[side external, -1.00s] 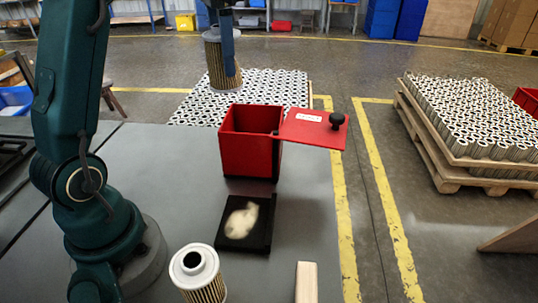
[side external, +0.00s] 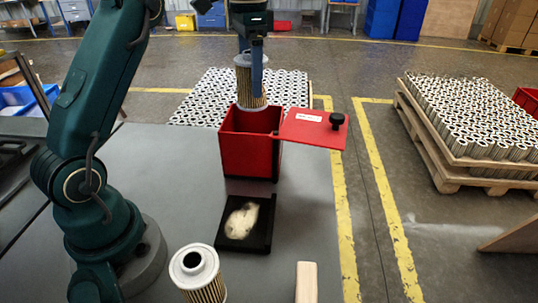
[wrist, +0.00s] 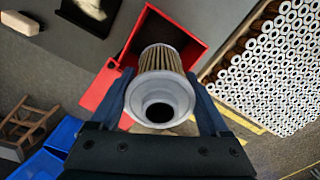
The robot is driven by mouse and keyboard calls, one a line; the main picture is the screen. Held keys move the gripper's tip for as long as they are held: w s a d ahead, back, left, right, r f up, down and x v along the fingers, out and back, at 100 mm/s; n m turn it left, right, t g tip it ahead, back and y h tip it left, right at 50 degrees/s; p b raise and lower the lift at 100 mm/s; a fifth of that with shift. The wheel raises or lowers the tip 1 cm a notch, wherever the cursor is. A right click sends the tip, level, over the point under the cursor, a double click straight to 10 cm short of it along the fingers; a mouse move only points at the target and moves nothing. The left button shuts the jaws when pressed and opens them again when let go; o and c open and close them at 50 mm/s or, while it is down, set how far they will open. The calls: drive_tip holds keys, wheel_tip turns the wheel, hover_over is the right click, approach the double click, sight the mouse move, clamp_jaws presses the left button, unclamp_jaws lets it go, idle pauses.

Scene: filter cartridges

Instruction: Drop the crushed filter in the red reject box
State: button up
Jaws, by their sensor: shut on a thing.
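My gripper (side external: 257,72) is shut on a filter cartridge (side external: 246,85), with a pale end cap and tan pleated body, held roughly upright. I cannot make out a crush on it. In the wrist view the cartridge (wrist: 160,75) sits between the two fingers, end cap towards the camera. The red reject box (side external: 248,152) stands on the grey table, its top open. The cartridge's lower end overlaps the box's opening in the side view; whether it is inside the rim I cannot tell. The box's red wall (wrist: 180,20) shows behind the cartridge in the wrist view.
The box's red lid (side external: 305,128) with a black knob sticks out to its right. A black tray (side external: 259,240) with a pale crumpled thing lies in front of the box. Another filter (side external: 197,272) stands at the front, left of a wooden block (side external: 306,282).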

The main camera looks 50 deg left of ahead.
sight(252, 106)
drive_tip(key=shift+f, duration=3.45)
drive_tip(key=o, duration=1.3)
